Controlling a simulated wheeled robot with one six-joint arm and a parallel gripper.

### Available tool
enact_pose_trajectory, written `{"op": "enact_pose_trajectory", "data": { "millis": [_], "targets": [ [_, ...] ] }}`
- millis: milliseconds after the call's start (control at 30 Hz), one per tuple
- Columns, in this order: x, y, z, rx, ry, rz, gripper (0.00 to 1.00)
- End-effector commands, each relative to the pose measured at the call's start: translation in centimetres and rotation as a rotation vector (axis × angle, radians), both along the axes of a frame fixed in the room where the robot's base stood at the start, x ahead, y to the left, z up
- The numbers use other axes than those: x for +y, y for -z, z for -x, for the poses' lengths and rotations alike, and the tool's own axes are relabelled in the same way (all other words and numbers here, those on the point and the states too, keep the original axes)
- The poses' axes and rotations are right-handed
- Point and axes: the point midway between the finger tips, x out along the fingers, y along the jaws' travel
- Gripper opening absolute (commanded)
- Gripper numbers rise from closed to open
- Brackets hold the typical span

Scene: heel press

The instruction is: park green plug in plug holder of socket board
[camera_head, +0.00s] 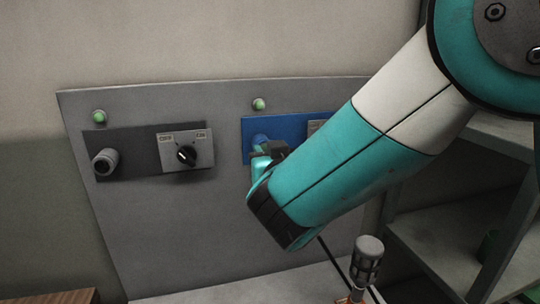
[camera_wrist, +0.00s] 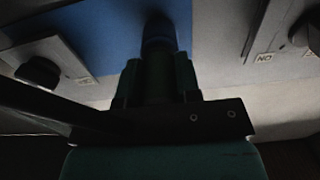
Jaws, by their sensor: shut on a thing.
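In the head view my gripper (camera_head: 266,155) is at the blue panel (camera_head: 246,142) of the socket board (camera_head: 190,235), at the end of my teal arm. The wrist view shows my gripper (camera_wrist: 158,82) shut on a dark green plug (camera_wrist: 157,72). The plug points at the blue socket (camera_wrist: 158,34) and lines up with it. The dim picture does not show how far the plug is in. The blue socket also shows partly in the head view (camera_head: 260,140). I cannot make out a plug holder; my arm hides part of the board.
A black panel (camera_head: 125,136) has a grey socket (camera_head: 104,161) and a rotary switch (camera_head: 186,153). Green lamps (camera_head: 99,117) (camera_head: 259,104) sit above both panels. A grey ribbed cylinder (camera_head: 367,262) stands at the lower right, near shelves (camera_head: 445,245).

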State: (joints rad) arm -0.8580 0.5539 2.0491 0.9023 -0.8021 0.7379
Motion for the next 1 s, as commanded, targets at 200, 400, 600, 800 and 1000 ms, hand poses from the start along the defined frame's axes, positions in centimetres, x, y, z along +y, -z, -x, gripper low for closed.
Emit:
{"op": "enact_pose_trajectory", "data": {
  "millis": [200, 400, 600, 800, 1000],
  "targets": [
    [-0.2, -0.2, 0.1, -0.008, 0.005, -0.006, 0.00],
    [-0.3, -0.1, 1.0, -0.006, 0.003, -0.005, 0.00],
    [-0.4, 0.0, 1.9, -0.004, 0.000, -0.003, 0.00],
    [-0.6, 0.0, 2.7, -0.003, -0.001, -0.003, 0.00],
    [-0.9, 0.0, 3.4, -0.002, -0.001, -0.003, 0.00]
  ]
}}
